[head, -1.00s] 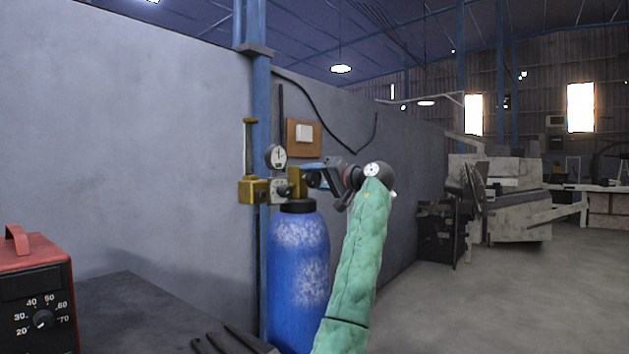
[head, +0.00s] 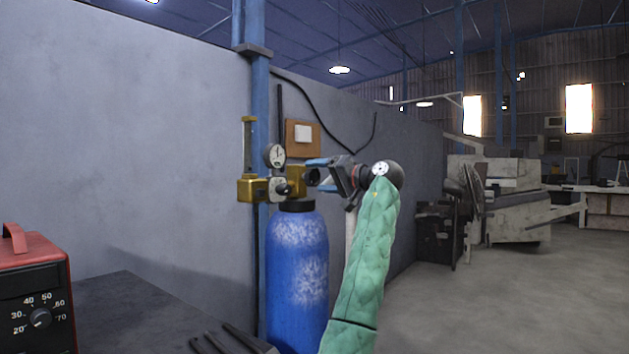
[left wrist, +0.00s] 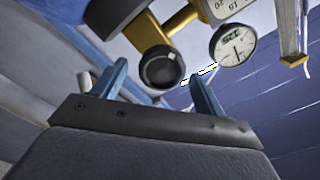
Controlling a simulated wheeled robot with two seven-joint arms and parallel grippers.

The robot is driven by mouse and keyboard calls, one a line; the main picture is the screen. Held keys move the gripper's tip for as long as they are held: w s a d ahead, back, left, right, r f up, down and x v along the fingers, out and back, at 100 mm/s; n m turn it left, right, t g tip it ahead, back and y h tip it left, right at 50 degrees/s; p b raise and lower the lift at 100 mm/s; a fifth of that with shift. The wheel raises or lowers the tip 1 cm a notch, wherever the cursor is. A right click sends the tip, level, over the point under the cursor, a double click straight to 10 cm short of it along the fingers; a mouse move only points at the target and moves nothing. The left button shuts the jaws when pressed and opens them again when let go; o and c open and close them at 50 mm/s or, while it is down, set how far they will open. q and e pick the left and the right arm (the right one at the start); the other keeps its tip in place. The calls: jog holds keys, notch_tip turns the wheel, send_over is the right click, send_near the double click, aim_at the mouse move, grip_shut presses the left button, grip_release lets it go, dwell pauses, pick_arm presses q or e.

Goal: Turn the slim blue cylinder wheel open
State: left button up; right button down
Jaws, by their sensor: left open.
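The slim blue cylinder (head: 297,265) stands upright by the blue post, with a brass valve on its dark neck. Its small black wheel (head: 312,177) is on the right side of the valve; the left wrist view shows it as a round dark knob (left wrist: 160,68). My left gripper (head: 320,175) is open at the wheel's right, with its blue fingers pointing at it. In the left wrist view the gripper (left wrist: 158,73) has the wheel's face between and beyond its fingertips. I cannot tell whether they touch. My right gripper is out of view.
A gauge (head: 275,156) and a brass regulator (head: 252,189) sit left of the valve, close to the post (head: 261,100). A red machine with a dial (head: 36,290) and a dark tabletop (head: 130,305) are at lower left. The floor at right is open.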

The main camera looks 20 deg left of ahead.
aim_at(317, 177)
pick_arm(q)
jog(key=b+v, duration=0.1)
jog(key=v, duration=0.3)
jog(key=shift+f, duration=0.1)
jog(key=shift+s+d, duration=0.2)
jog(key=shift+d, duration=0.45)
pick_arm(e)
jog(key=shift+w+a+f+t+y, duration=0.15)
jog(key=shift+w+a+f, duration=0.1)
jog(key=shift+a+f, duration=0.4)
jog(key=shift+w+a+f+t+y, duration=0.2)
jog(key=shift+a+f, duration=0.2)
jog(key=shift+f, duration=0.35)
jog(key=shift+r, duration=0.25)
